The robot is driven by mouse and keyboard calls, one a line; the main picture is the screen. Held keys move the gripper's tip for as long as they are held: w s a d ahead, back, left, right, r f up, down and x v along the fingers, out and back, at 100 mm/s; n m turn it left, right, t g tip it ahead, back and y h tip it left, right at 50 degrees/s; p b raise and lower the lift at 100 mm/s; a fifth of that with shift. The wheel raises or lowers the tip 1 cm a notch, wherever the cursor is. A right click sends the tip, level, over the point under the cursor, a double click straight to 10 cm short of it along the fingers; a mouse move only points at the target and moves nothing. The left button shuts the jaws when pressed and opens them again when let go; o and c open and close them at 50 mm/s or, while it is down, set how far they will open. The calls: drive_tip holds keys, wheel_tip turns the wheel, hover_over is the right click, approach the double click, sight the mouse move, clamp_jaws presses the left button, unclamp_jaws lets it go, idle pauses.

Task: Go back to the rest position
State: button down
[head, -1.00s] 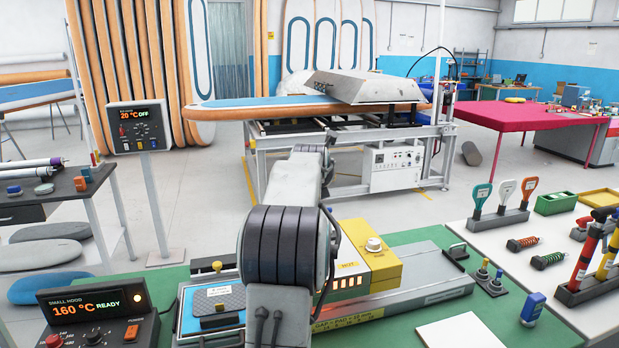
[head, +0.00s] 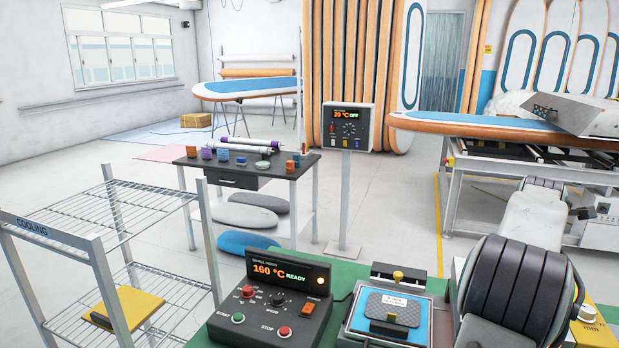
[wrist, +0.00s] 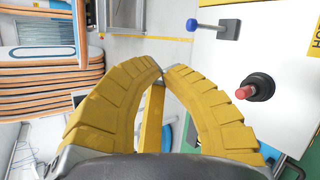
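My gripper (wrist: 163,76) shows in the wrist view as two yellow ribbed fingers. They bow apart lower down and their tips come together, with nothing seen held at the tips. A yellow strip shows through the gap behind the fingers; I cannot tell what it belongs to. In the head view my dark arm joint and grey link fill the lower right, and my gripper is not in view there.
A control box (head: 275,300) reads 160 °C READY. A blue-topped press (head: 388,310) stands beside it. A wire cooling rack (head: 88,240) holds a yellow board (head: 127,308) at left. A dark table (head: 246,168) stands behind. The open floor beyond is mostly clear.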

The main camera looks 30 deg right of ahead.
drive_tip(key=a+f+m+y, duration=0.1)
drive_tip(key=a+f+m, duration=0.1)
drive_tip(key=f+m, duration=0.2)
drive_tip(key=s+a+f+m+g+y, duration=0.1)
drive_tip(key=a+f+m+y, duration=0.1)
drive_tip(key=f+m, duration=0.2)
drive_tip(key=s+a+f+m+y, duration=0.1)
drive_tip(key=a+f+m, duration=0.1)
drive_tip(key=f+m, duration=0.2)
drive_tip(key=shift+s+a+m, duration=0.1)
drive_tip(key=shift+a+m, duration=0.25)
drive_tip(key=shift+m, duration=0.05)
drive_tip(key=a+f+m, duration=0.1)
drive_tip(key=s+a+f+m+y, duration=0.1)
drive_tip(key=a, duration=0.1)
drive_tip(key=a+f+m+g+y, duration=0.1)
drive_tip(key=f+m, duration=0.1)
drive_tip(key=shift+s+a, duration=0.25)
drive_tip(key=shift+a, duration=0.15)
drive_tip(key=w+a+r+n+t+y, duration=0.1)
drive_tip(key=a+n+y, duration=0.3)
drive_tip(key=a, duration=4.4)
drive_tip(key=w+n+t, duration=0.1)
drive_tip(key=n, duration=0.2)
drive_tip(key=shift+w+y, duration=0.2)
drive_tip(key=shift+y, duration=0.2)
